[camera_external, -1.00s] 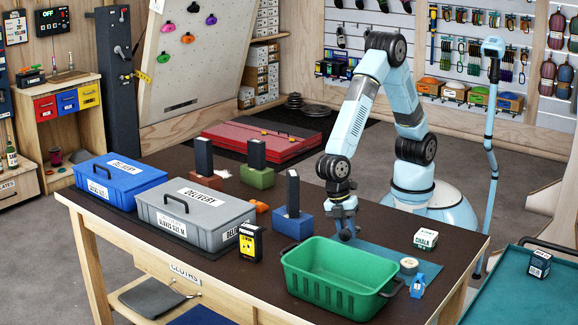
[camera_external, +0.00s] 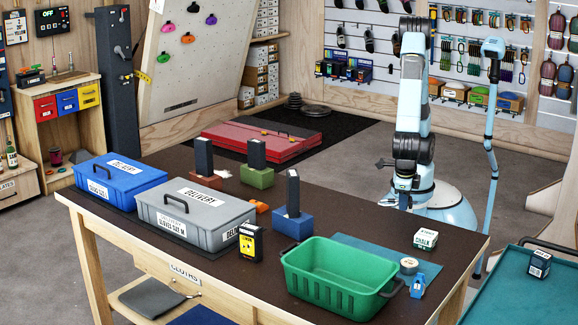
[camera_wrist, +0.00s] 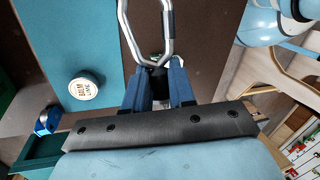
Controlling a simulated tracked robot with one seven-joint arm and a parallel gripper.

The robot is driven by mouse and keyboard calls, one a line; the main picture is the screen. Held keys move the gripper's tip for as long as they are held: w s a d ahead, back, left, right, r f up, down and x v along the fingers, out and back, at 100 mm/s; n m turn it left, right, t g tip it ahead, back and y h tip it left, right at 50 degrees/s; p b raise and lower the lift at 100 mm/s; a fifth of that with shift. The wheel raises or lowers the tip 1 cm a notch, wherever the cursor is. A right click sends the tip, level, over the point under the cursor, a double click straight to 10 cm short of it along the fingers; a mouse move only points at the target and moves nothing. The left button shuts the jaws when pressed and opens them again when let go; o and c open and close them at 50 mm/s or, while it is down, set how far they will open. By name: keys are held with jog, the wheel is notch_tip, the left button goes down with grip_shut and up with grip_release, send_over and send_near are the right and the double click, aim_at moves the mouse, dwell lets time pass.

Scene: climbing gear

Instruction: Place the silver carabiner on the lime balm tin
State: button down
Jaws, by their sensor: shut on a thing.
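My gripper (camera_wrist: 158,82) is shut on the silver carabiner (camera_wrist: 126,27) in the wrist view. The carabiner is a bright metal loop that reaches beyond the fingers, with its lower end between them. In the external view my gripper (camera_external: 402,195) is raised above the table's far right edge, where the carabiner is too small to make out. The lime balm tin (camera_wrist: 83,88) is round with a white lid and lies on the blue mat, left of the fingers in the wrist view. It also shows in the external view (camera_external: 409,266), right of the green crate. Gripper and tin are apart.
The green crate (camera_external: 338,292) stands at the table's front right. A chalk box (camera_external: 426,239) and a small blue item (camera_external: 418,286) flank the tin. Blue (camera_external: 118,180) and grey (camera_external: 196,222) delivery boxes and several upright dark items on blocks occupy the left and middle.

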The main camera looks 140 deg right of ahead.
jog(key=w+a+f, duration=0.1)
jog(key=w+f, duration=0.1)
jog(key=w, duration=0.2)
jog(key=w+a+f, duration=0.1)
jog(key=w+f, duration=0.2)
jog(key=w, duration=0.1)
jog(key=w+a+f, duration=0.1)
jog(key=w+f, duration=0.1)
jog(key=w, duration=0.1)
jog(key=shift+w+f, duration=0.35)
jog(key=shift+w, duration=0.05)
jog(key=shift+w+a+f, duration=0.15)
jog(key=shift+w+f, duration=0.45)
jog(key=shift+f, duration=0.15)
jog(key=shift+w+a+f, duration=0.1)
jog(key=shift+w+f, duration=0.1)
jog(key=shift+f, duration=0.65)
jog(key=shift+w+f, duration=0.15)
jog(key=shift+f, duration=0.7)
jog(key=shift+f, duration=0.15)
jog(key=c, duration=0.9)
grip_release()
jog(key=shift+c, duration=0.2)
jog(key=d+v, duration=0.1)
jog(key=v, duration=1.2)
jog(key=shift+a+r, duration=0.4)
jog(key=shift+a, duration=0.1)
